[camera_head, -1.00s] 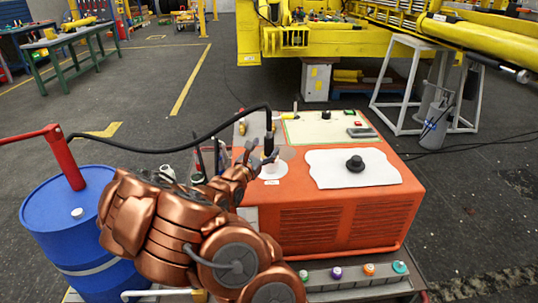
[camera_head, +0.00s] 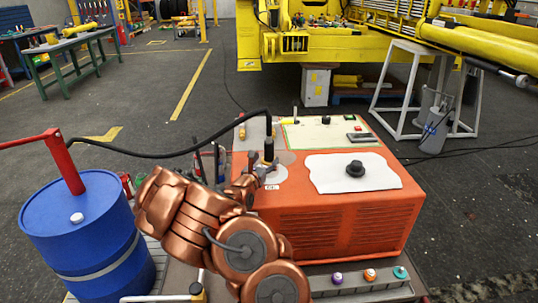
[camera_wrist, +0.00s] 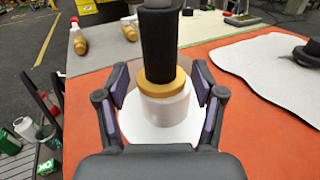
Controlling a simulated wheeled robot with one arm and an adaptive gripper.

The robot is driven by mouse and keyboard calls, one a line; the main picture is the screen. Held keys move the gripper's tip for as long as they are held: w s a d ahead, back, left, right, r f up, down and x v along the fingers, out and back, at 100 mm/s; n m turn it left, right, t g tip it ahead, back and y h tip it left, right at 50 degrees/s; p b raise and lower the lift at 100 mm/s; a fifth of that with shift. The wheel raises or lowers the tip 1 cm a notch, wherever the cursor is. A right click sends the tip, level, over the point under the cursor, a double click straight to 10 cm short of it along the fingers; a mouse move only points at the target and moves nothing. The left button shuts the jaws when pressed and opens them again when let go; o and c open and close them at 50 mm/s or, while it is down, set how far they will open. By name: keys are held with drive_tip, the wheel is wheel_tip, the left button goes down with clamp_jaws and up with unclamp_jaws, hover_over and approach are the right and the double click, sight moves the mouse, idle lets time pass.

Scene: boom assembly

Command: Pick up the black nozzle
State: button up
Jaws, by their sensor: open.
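The black nozzle (camera_head: 269,149) is the upright end of a black hose, standing on the orange machine. In the wrist view the nozzle (camera_wrist: 158,45) is a thick black cylinder. Its lower end meets a gold collar (camera_wrist: 165,87) on a white round holder (camera_wrist: 165,108). My gripper (camera_wrist: 161,95) is open, with one finger on each side of the collar and holder. Gaps show between the fingers and the holder, so nothing is held. In the head view my gripper (camera_head: 262,174) is low beside the nozzle's base, and my arm hides part of the machine's left side.
The black hose (camera_head: 170,150) runs left to a blue barrel (camera_head: 85,235) with a red arm (camera_head: 70,165). On the orange machine (camera_head: 345,225) a white cloth (camera_head: 325,170) carries a black knob (camera_head: 355,168). Bottles (camera_wrist: 80,38) stand behind the nozzle. Small colored caps (camera_head: 369,275) line the front ledge.

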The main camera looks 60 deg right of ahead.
sight(267, 157)
drive_tip(key=shift+x, duration=1.75)
drive_tip(key=shift+r, duration=0.1)
drive_tip(key=shift+c, duration=0.3)
clamp_jaws()
